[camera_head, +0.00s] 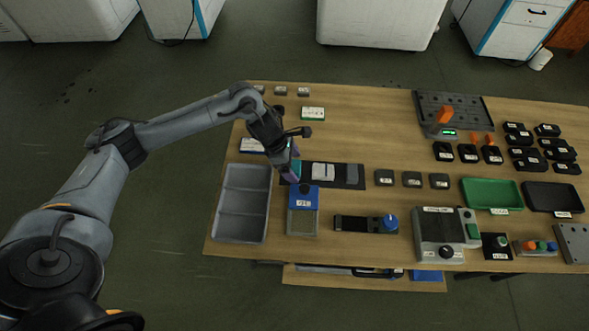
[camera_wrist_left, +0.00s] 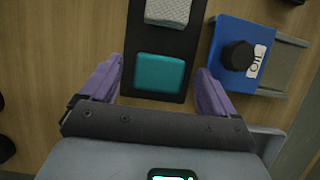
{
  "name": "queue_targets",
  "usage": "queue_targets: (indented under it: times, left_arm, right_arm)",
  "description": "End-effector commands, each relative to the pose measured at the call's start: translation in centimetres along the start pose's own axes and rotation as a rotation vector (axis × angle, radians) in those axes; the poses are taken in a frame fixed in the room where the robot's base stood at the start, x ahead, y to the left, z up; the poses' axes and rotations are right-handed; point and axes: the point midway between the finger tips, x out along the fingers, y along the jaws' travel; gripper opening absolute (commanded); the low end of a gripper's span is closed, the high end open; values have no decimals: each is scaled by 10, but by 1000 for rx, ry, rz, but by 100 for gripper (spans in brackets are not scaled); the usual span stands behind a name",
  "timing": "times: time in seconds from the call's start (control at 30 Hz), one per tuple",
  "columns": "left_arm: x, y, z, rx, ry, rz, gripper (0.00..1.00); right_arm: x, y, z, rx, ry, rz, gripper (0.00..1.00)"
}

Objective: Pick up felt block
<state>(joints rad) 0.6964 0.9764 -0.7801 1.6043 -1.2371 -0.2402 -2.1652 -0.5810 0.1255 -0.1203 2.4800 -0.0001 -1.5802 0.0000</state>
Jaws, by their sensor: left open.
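A teal, soft-edged block (camera_wrist_left: 160,71) lies on a black tray (camera_wrist_left: 160,37) in the left wrist view. A pale grey textured block (camera_wrist_left: 168,11) lies farther along the same tray. I cannot tell for sure which of them is the felt block. In the head view the tray (camera_head: 354,184) also shows, with the pale block (camera_head: 322,171) on it. My left gripper (camera_head: 292,164) is over the tray's left end. Its purple fingers (camera_wrist_left: 158,77) are open, one on each side of the teal block, with nothing held. The gripper mostly hides the teal block in the head view. My right gripper is not in view.
A blue-topped device marked OIL (camera_wrist_left: 240,56) stands close beside the tray, near my right-hand finger in the wrist view. A grey divided bin (camera_head: 242,204) lies to the left. A grey machine (camera_head: 440,230) and a green tray (camera_head: 491,194) stand right. Bare wood lies behind the black tray.

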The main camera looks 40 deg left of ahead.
Motion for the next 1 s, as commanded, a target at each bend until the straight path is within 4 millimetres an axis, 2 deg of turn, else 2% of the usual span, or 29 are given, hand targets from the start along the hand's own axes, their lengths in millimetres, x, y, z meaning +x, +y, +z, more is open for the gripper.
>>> queue_targets:
  times: [0.13,0.43,0.8,1.0]
  left_arm:
    - [14,0,-1,-1,2,0,89]
    - [17,0,-1,0,2,1,89]
    - [16,0,-1,0,2,1,34]
    - [16,0,-1,0,1,1,33]
  right_arm:
    - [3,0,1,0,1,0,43]
    - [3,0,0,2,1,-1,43]
    - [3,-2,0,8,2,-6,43]
    - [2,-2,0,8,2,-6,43]
